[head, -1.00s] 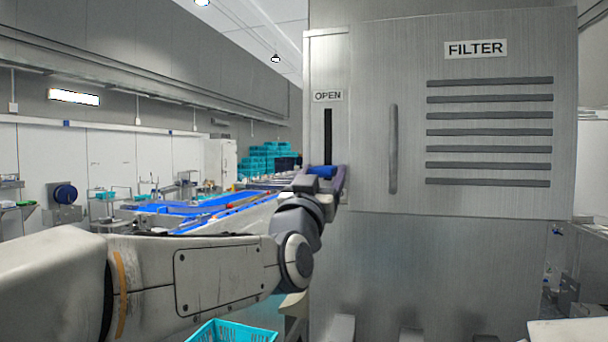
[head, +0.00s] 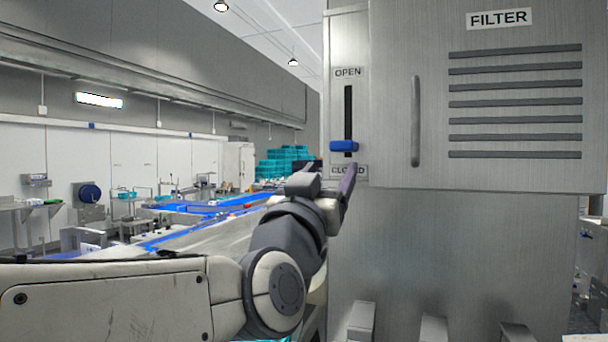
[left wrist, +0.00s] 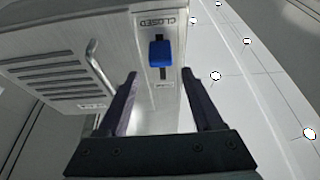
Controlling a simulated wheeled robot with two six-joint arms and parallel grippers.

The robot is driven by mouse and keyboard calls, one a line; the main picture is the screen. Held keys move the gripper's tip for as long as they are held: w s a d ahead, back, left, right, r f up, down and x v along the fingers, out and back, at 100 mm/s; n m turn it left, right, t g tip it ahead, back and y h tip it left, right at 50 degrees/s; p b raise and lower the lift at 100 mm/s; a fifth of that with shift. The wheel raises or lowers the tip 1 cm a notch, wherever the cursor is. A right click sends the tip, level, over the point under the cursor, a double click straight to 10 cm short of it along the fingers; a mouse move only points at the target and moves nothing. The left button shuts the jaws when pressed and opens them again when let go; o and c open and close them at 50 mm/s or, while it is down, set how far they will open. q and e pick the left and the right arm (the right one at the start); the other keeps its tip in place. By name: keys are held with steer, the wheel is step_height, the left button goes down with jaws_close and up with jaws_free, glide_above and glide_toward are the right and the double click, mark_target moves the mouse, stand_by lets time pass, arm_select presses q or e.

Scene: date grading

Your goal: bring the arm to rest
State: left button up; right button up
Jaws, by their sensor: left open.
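A blue slider handle (head: 344,146) sits near the lower end of a dark vertical slot on the steel cabinet (head: 450,240), just above the CLOSED label (head: 348,171). The OPEN label (head: 348,72) is above the slot. My left gripper (head: 348,186) is just below the handle, apart from it, with its fingers partly hidden behind one another. In the left wrist view, the left gripper (left wrist: 159,75) has its two fingers spread with nothing between them. The blue handle (left wrist: 161,52) stands beyond the fingertips there. My right gripper is not in view.
The FILTER panel (head: 515,110) has a vertical grab handle (head: 415,120) right of the slot. Blue conveyors (head: 190,220) and stacked teal crates (head: 285,162) stand at the back left. Open air lies left of the cabinet.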

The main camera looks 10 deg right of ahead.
arm_select(q)
steer(key=w+a+f+n+g+y, duration=0.1)
steer(key=w+a+f+g+y, duration=0.3)
steer(key=f, duration=0.7)
steer(key=w+a+f+g+y, duration=0.15)
steer(key=w+a+f, duration=0.35)
steer(key=f, duration=0.6)
steer(key=s+a+f+n+g+y, duration=0.2)
steer(key=s+a+f+y, duration=0.1)
steer(key=a+f, duration=0.5)
steer(key=s+a+f+n+g+y, duration=0.1)
steer(key=s+a+f+g+y, duration=0.15)
steer(key=a+f, duration=0.6)
steer(key=s+a+f+n+g+y, duration=0.25)
steer(key=s+a+f+g, duration=0.45)
steer(key=s+f, duration=0.45)
steer(key=s+d+r+m+h, duration=0.1)
steer(key=s+d+r+m, duration=0.1)
steer(key=s+d, duration=0.4)
steer(key=s+d+r+m+g+h, duration=0.1)
steer(key=s+d+r+m, duration=0.2)
steer(key=s+d+m, duration=0.2)
steer(key=s+d, duration=0.2)
steer(key=shift+s+r+g, duration=0.3)
steer(key=shift+s+r, duration=0.05)
steer(key=shift+s, duration=0.05)
